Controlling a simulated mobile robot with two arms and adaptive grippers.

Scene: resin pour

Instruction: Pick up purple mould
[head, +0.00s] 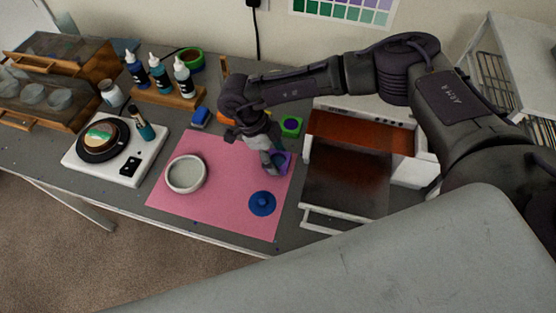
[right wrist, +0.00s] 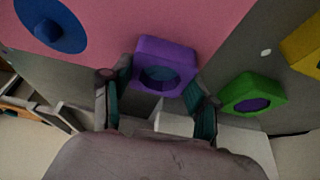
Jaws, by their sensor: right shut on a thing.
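The purple mould (head: 285,160) is a small block with a round hollow, at the right edge of the pink mat (head: 225,170) in the head view. My right gripper (head: 271,160) reaches down to it and is shut on it. In the right wrist view the purple mould (right wrist: 165,48) sits between the two fingers (right wrist: 151,86), one on each side. I cannot tell whether it is touching the mat or slightly above it. My left gripper is not in view.
A green mould (head: 291,126) lies behind the purple one. A blue lidded piece (head: 262,203) and a pale round dish (head: 186,174) are on the mat. An open oven-like box (head: 345,180) stands close on the right. Bottles (head: 160,74) and a white scale-like device (head: 117,150) are left.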

